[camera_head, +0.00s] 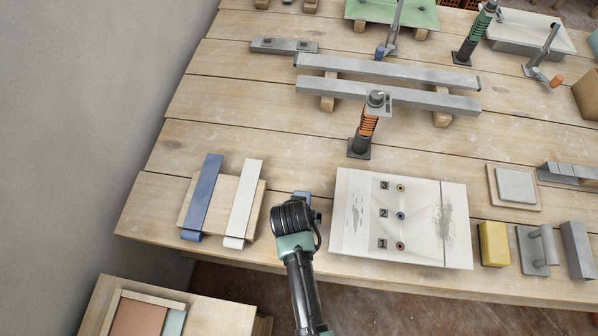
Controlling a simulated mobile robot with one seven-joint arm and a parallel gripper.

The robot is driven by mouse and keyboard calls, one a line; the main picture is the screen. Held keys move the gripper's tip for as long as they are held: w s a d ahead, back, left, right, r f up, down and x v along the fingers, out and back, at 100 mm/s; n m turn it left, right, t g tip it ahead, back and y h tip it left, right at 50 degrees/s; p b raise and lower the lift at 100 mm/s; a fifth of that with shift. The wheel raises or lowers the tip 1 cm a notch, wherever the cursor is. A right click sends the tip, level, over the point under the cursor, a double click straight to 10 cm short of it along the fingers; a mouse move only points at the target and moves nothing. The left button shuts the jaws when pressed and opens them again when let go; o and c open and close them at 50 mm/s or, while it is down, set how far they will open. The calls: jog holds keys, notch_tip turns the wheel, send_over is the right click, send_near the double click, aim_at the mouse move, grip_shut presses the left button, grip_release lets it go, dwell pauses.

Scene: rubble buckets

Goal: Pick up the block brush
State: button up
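I cannot tell for certain which thing is the block brush. Several small block-shaped tools lie at the right front of the workbench: a yellow block (493,244), a grey plate with a raised handle (537,251) and a plain grey block (577,250). My arm (303,285) reaches up from the bottom middle and ends in a dark joint over the bench's front edge, left of these blocks. The fingers of my gripper do not show, and I see nothing held. A small blue piece shows just behind the dark joint; I cannot tell what it is.
A white board numbered 1 to 3 (345,250) lies right of my arm. A wooden board with blue and white strips (220,203) lies left. An orange spring post (366,128) and grey rails (390,94) stand behind. A grey wall (85,120) bounds the left.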

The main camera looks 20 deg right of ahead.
jog(key=shift+f, duration=0.3)
dwell(0.4)
grip_shut()
dwell(0.3)
